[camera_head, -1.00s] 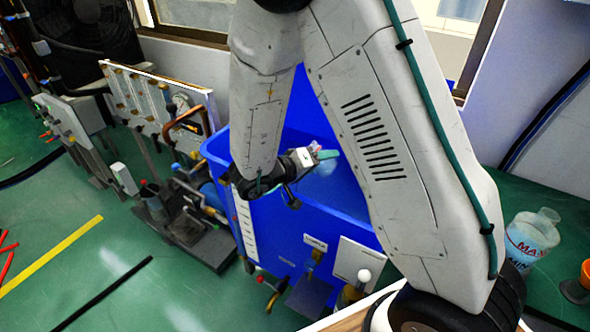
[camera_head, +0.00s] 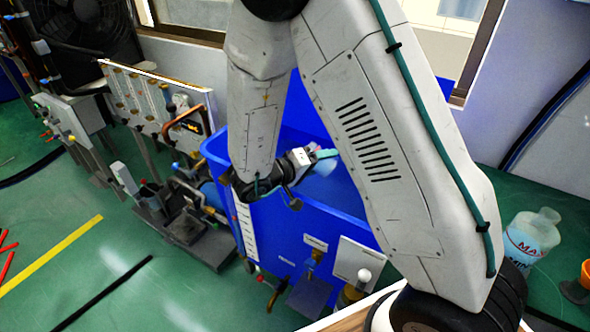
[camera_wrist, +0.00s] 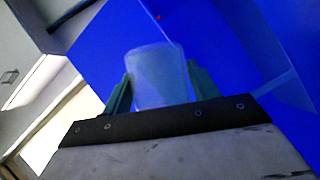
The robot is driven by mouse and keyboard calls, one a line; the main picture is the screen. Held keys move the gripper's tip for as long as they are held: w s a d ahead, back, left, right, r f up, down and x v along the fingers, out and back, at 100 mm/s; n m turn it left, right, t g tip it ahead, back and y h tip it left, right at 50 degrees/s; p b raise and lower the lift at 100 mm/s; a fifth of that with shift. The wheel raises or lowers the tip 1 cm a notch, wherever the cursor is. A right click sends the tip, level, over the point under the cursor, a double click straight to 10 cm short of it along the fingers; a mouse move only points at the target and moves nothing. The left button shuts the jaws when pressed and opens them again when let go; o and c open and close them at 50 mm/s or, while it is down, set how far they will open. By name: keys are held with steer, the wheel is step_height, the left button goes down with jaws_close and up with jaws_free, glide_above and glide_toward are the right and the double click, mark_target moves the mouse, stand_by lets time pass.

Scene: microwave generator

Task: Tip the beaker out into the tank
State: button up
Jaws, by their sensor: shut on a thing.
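My gripper (camera_wrist: 160,85) is shut on a translucent whitish beaker (camera_wrist: 160,72), held between its two green fingers in the wrist view. In the head view the beaker (camera_head: 325,165) shows small and partly hidden at the tips of my gripper (camera_head: 318,158). It is over the open top of the blue tank (camera_head: 215,150). The tank's blue inside (camera_wrist: 230,40) fills much of the wrist view behind the beaker. The beaker's contents and its exact tilt cannot be made out. My arm hides much of the tank's right side.
A clear bottle with red and blue marks (camera_head: 531,238) and an orange cup (camera_head: 586,272) stand at the right. Valves and pipes (camera_head: 315,255) sit on the tank's front. A panel with gauges (camera_head: 150,100) stands left of the tank.

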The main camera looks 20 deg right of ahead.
steer(key=shift+r+n+h, duration=0.3)
steer(key=shift+r+n, duration=0.1)
steer(key=shift+n, duration=0.2)
stand_by(0.6)
steer(key=shift+w+a+r+n+h, duration=0.45)
steer(key=shift+w+n, duration=0.15)
steer(key=shift+n, duration=0.1)
stand_by(0.7)
